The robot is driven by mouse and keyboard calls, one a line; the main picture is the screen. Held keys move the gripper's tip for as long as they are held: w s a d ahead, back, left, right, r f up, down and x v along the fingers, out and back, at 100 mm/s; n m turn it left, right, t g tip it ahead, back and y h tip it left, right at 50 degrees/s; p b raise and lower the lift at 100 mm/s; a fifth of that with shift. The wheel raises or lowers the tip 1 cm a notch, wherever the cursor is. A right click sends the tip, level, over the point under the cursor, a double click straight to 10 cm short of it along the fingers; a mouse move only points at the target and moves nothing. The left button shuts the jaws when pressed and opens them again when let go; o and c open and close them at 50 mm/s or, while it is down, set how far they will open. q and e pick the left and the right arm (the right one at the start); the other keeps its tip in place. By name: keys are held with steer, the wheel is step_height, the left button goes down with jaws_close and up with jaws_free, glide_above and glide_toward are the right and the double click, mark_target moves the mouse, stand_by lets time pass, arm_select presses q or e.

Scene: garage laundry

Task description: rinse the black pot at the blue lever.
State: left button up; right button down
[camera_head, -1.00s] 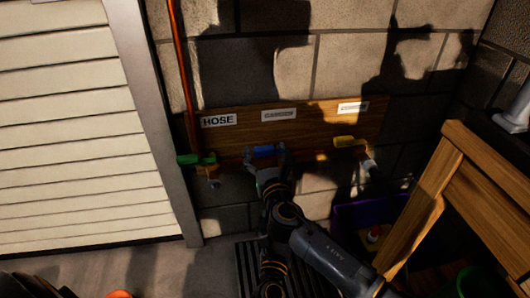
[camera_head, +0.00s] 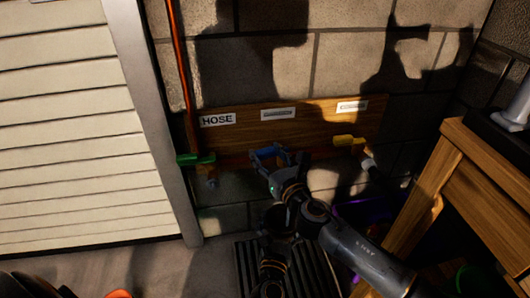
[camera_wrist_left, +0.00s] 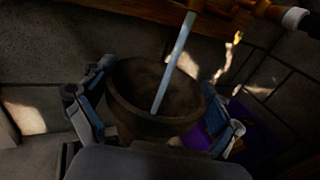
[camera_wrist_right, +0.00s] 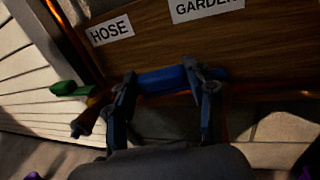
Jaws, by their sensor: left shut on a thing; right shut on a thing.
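The black pot (camera_wrist_left: 125,112) is between the fingers of my left gripper (camera_wrist_left: 160,95), which is shut on it; its open top faces up. A pale, straight stream of water (camera_wrist_left: 176,60) falls into the pot. The blue lever (camera_wrist_right: 165,80) is on the pipe below the wooden board. My right gripper (camera_wrist_right: 160,73) is shut on the lever, one finger at each side; this also shows in the head view (camera_head: 270,156). In the head view my right arm hides much of the pot and left gripper below. The spout's outlet is not clearly visible.
A green lever (camera_head: 195,159) is left of the blue one and a yellow lever (camera_head: 348,141) right. The board (camera_head: 255,135) carries labels, one reading HOSE. A dark slatted grate (camera_head: 248,262) lies below. A purple bin (camera_head: 375,208) and wooden bench (camera_head: 450,165) stand right.

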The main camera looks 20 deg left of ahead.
steer(key=shift+d+n+g+y, duration=0.2)
steer(key=shift+n+g+y, duration=0.1)
steer(key=shift+c, duration=2.4)
jaws_free()
steer(key=shift+a, duration=0.1)
